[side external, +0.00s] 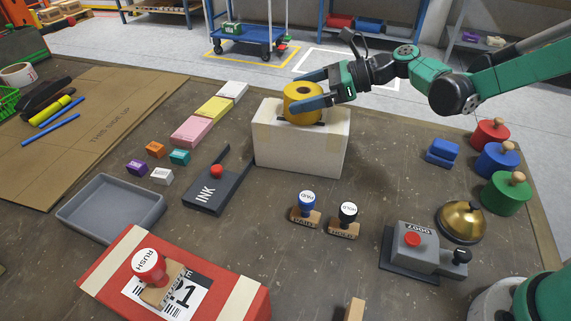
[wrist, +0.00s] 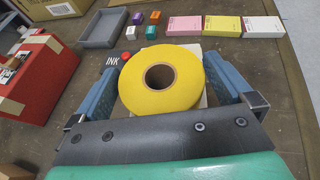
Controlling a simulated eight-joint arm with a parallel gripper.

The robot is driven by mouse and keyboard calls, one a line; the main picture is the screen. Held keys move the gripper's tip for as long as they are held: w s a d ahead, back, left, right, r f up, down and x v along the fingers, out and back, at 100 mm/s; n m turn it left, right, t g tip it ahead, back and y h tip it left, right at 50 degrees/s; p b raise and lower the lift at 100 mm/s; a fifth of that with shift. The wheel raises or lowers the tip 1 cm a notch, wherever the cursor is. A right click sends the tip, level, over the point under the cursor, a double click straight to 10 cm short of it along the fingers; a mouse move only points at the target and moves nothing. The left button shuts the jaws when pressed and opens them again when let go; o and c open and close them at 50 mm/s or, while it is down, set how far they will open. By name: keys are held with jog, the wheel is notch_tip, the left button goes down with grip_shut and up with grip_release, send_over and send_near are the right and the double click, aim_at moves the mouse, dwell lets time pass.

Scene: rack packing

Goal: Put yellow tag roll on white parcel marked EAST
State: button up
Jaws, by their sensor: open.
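The yellow tag roll (side external: 303,101) rests on top of the white parcel (side external: 300,142) near the back middle of the table. In the wrist view the yellow tag roll (wrist: 161,84) lies flat with its brown core facing up. My gripper (side external: 308,97) is at the roll, with one blue finger on each side of it. In the wrist view the fingers (wrist: 160,85) stand apart, with small gaps showing beside the roll. The parcel is mostly hidden under the roll and gripper in the wrist view. I see no EAST marking on its visible faces.
A black INK pad (side external: 211,190) lies left of the parcel. Stamps (side external: 306,207), a grey numbering machine (side external: 415,245) and a brass bell (side external: 461,221) stand in front and right. A red parcel (side external: 240,293) with a RUSH stamp and a grey tray (side external: 83,214) are at left.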

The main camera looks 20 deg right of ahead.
jog(key=v, duration=1.1)
jog(key=s+d+f+n+h, duration=0.1)
jog(key=s+n+h, duration=0.4)
jog(key=n, duration=0.7)
jog(key=s+d+f+n+h, duration=0.1)
jog(key=s+n+h, duration=0.5)
jog(key=n, duration=0.6)
jog(key=shift+s+f+h, duration=0.3)
jog(key=shift+s+f, duration=0.45)
jog(key=shift+f, duration=0.05)
